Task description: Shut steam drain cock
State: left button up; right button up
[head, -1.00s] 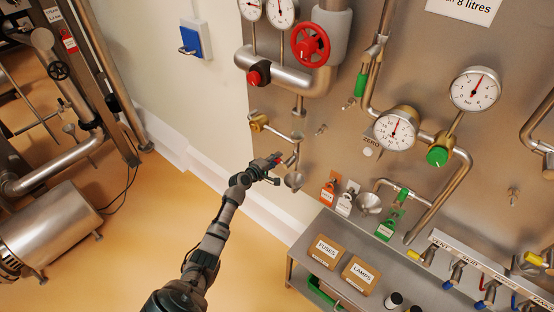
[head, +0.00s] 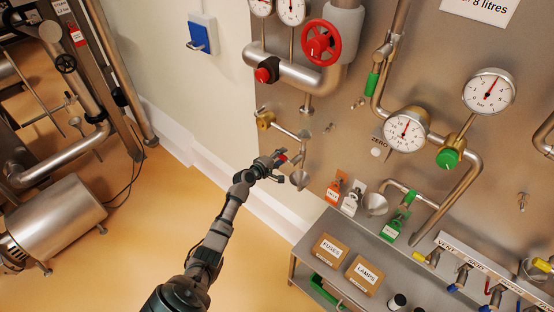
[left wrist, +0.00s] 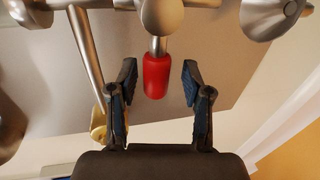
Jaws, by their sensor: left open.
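A small cock with a red handle (left wrist: 156,76) shows in the left wrist view, its handle pointing toward me below a steel ball-shaped body (left wrist: 162,15). The red handle (head: 283,158) also shows in the head view, low on the left part of the steel panel, partly hidden by my gripper. My left gripper (left wrist: 156,88) is open, with a finger on either side of the red handle and a visible gap on both sides. In the head view my left gripper (head: 280,167) is at the cock beside a small steel funnel (head: 300,178). My right gripper is not in view.
A brass fitting (head: 264,119) and thin pipe sit above the cock. A red handwheel (head: 321,42) and gauges are higher up. Orange and white tags (head: 335,190) hang to the right. A shelf with boxes (head: 331,250) is below right. Open floor lies left.

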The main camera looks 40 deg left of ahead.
pick_arm(q)
jog(key=v, duration=1.1)
jog(key=shift+s, duration=0.4)
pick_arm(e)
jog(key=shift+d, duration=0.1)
